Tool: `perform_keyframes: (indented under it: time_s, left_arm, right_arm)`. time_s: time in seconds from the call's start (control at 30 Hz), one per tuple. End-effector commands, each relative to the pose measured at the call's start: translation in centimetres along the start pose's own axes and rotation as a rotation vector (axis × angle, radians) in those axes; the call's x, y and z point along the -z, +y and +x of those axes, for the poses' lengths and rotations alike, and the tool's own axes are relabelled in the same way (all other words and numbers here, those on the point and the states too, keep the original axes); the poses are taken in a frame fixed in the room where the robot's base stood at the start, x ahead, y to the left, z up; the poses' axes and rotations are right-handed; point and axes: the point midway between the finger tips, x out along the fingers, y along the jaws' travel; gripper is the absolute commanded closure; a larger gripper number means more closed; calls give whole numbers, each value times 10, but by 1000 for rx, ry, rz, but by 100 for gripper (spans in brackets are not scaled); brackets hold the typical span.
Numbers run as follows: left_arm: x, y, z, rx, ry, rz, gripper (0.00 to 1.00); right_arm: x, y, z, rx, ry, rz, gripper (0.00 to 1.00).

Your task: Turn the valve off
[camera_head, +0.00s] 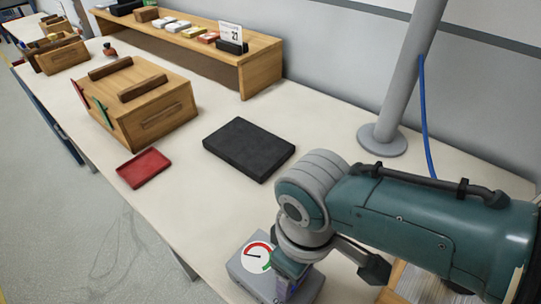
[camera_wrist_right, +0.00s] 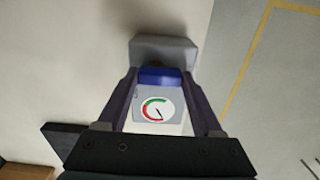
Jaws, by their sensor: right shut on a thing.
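The valve is a grey box (camera_head: 243,276) at the front edge of the table, low in the head view. Its round white dial (camera_head: 257,256) has a red and a green arc, and the thin needle points towards the red end. The dial also shows in the right wrist view (camera_wrist_right: 156,109). A blue handle (camera_wrist_right: 160,78) sits on the box beside the dial. My right gripper (camera_wrist_right: 161,74) is shut on the blue handle, one finger on each side. In the head view my right arm hides much of the handle. My left gripper is not in view.
A black slab (camera_head: 248,148) and a red tray (camera_head: 143,168) lie left of my arm. A wooden box (camera_head: 150,112) and a shelf (camera_head: 258,70) stand farther back. A grey post (camera_head: 402,85) with a blue cable (camera_head: 425,115) rises behind my arm.

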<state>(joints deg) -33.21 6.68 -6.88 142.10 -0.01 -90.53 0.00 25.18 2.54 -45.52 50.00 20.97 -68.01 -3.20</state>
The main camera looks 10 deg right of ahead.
Motion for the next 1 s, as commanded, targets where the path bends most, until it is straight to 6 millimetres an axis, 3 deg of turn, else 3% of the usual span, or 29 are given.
perform_keyframes:
  time_s: [0.57,0.6,0.83,1.0]
  left_arm:
    - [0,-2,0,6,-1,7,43]
    - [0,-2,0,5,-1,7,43]
    - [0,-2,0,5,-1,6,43]
    - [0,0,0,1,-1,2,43]
  right_arm:
    - [0,0,0,1,1,-33,88]
    - [0,0,0,1,1,-33,29]
    - [0,0,0,0,0,-31,3]
    - [0,0,0,0,0,-30,3]
